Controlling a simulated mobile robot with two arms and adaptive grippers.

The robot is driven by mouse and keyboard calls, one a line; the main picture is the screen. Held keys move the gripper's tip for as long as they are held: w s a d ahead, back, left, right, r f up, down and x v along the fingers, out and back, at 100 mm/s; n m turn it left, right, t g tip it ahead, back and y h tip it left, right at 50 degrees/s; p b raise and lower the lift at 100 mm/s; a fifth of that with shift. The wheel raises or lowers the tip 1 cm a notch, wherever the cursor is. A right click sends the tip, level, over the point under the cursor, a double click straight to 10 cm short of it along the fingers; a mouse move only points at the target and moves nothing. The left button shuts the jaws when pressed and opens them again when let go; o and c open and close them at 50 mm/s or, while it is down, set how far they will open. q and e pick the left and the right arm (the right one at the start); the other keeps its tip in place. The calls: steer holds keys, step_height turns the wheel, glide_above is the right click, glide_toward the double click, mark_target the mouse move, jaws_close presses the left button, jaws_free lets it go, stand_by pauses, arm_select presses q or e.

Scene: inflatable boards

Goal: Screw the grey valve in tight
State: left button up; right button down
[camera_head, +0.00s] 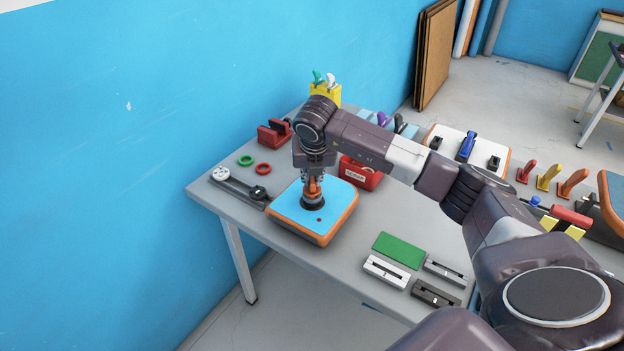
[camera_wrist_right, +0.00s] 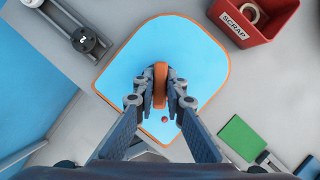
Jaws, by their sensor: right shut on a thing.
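The blue board (camera_head: 288,208) with an orange rim lies flat on the grey table. It fills the middle of the right wrist view (camera_wrist_right: 200,60). My right gripper (camera_head: 313,180) points straight down over the board. In the wrist view its fingers (camera_wrist_right: 160,101) are shut on an upright orange piece (camera_wrist_right: 160,72). In the head view, a dark round part (camera_head: 313,203) sits on the board under the orange piece. The grey valve itself cannot be told apart from it, and the grip hides its seating. A small red dot (camera_wrist_right: 165,120) shows on the board. My left gripper is not in view.
A red scrap bin (camera_head: 360,174) stands close behind the board. A green pad (camera_head: 398,249) and several small grey blocks lie at the front right.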

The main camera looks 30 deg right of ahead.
steer(key=shift+m+g+h+b, duration=0.3)
steer(key=shift+m, duration=1.4)
steer(key=shift+h, duration=0.3)
steer(key=m+g, duration=0.1)
steer(key=m, duration=0.2)
steer(key=shift+h+b, duration=0.3)
steer(key=shift+b, duration=0.05)
steer(key=shift+m, duration=0.3)
